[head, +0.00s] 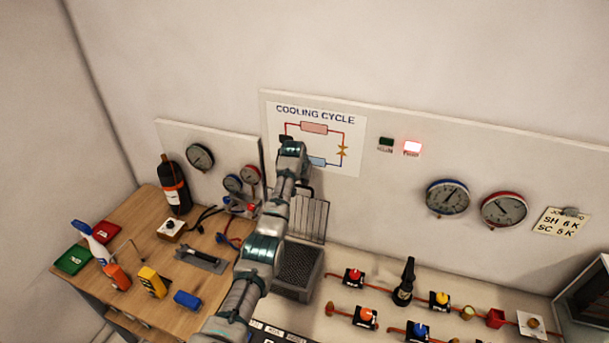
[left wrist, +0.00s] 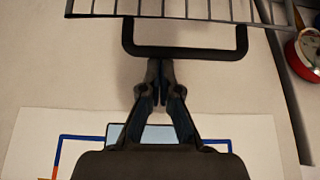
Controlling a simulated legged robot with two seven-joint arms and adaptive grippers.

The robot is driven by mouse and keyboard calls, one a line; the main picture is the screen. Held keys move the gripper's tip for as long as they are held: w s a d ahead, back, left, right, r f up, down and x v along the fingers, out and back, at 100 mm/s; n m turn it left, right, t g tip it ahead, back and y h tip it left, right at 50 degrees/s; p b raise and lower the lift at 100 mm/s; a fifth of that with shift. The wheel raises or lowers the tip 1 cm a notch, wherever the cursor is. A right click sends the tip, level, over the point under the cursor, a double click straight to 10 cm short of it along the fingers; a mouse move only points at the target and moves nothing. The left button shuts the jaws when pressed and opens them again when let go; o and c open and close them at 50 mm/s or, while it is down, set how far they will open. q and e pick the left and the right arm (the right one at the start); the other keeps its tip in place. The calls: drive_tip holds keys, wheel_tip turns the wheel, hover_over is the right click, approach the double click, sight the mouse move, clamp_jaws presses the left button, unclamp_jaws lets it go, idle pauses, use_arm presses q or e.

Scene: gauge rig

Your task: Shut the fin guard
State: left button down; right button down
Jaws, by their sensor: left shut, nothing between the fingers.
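The fin guard (head: 312,218) is a barred metal panel standing raised against the wall, behind a dark fin block (head: 298,267). Its bars (left wrist: 180,9) and black handle (left wrist: 185,53) show in the left wrist view. My left gripper (left wrist: 158,66) is shut and empty. Its fingertips are close to the handle's bar, on the side away from the bars. I cannot tell whether they touch it. In the head view my left arm hides most of that gripper and part of the guard. My right gripper is not in view.
The cooling cycle poster (head: 340,137) is on the wall behind my left arm. Gauges (head: 250,175) sit left of the guard. A wooden bench (head: 137,222) with tools is at the left.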

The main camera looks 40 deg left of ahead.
use_arm(q)
drive_tip(key=shift+s+d+f, duration=0.1)
drive_tip(key=shift+s+d, duration=0.25)
drive_tip(key=shift+s, duration=0.3)
drive_tip(key=shift+s+d+p, duration=0.25)
drive_tip(key=shift+s+p, duration=0.05)
drive_tip(key=shift+s, duration=0.05)
drive_tip(key=shift+s+d+f, duration=0.1)
drive_tip(key=shift+s+d, duration=0.25)
drive_tip(key=shift+s, duration=0.35)
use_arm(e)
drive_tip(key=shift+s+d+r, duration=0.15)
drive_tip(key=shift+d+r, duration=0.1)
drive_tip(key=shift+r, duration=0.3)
use_arm(q)
drive_tip(key=shift+a, duration=0.2)
drive_tip(key=shift+f, duration=0.15)
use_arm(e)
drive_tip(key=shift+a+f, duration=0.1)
